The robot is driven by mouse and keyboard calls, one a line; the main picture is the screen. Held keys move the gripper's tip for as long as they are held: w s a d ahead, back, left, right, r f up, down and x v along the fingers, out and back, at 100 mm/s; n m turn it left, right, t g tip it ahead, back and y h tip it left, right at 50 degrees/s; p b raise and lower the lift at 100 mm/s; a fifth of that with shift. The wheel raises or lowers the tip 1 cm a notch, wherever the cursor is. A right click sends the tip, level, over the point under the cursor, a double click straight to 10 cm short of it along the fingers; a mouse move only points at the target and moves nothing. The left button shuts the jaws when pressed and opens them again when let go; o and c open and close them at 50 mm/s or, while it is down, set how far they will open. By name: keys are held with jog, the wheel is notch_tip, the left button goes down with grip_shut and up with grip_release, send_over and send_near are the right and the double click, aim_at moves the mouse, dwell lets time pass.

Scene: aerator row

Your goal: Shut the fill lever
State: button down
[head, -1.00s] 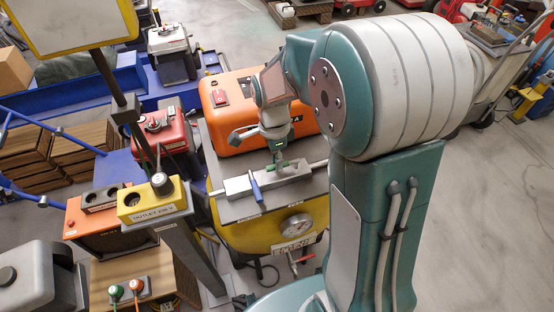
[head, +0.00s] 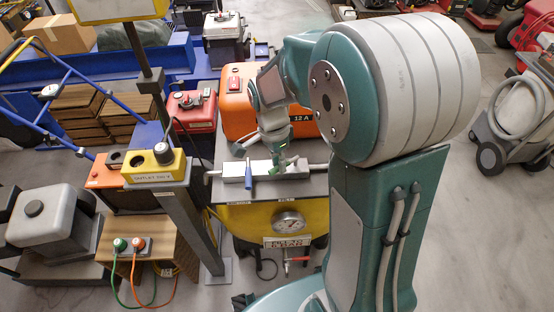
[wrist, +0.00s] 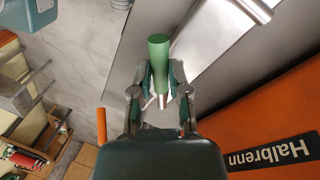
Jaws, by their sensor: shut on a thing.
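A grey valve block (head: 262,168) lies on the metal top of a yellow machine, with a pipe at each end. A blue-handled lever (head: 248,174) on its left part points toward the front edge. A green-handled lever (head: 291,160) is on its right part and also shows in the wrist view (wrist: 158,62). My gripper (head: 284,157) reaches down onto it. In the wrist view my gripper's fingers (wrist: 160,82) close on both sides of the green handle. The small labels on the front edge are too small to read, so I cannot tell which lever is named fill.
An orange case (head: 240,105) stands right behind the block. A gauge (head: 288,221) and a red-handled tap (head: 297,259) are on the machine's front. A yellow outlet box (head: 153,167) on a post stands to the left.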

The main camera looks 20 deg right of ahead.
jog(key=n, duration=0.1)
jog(key=s+n, duration=0.1)
jog(key=n, duration=0.1)
jog(key=shift+d+h, duration=0.15)
jog(key=shift+h, duration=0.15)
jog(key=n, duration=0.1)
jog(key=s+n, duration=0.1)
jog(key=shift+d+n+t, duration=0.3)
jog(key=shift+d, duration=0.1)
jog(key=n, duration=0.1)
jog(key=s+d+n, duration=0.1)
jog(key=n, duration=0.1)
jog(key=shift+t+h, duration=0.3)
jog(key=shift+h, duration=0.1)
jog(key=shift+s+d+n+t, duration=0.15)
jog(key=shift+d+n, duration=0.15)
jog(key=shift+n, duration=0.5)
jog(key=shift+s+d+n+t, duration=0.15)
jog(key=shift+d+n, duration=0.1)
jog(key=shift+n, duration=0.55)
jog(key=shift+w+r, duration=0.1)
jog(key=c, duration=0.6)
grip_release()
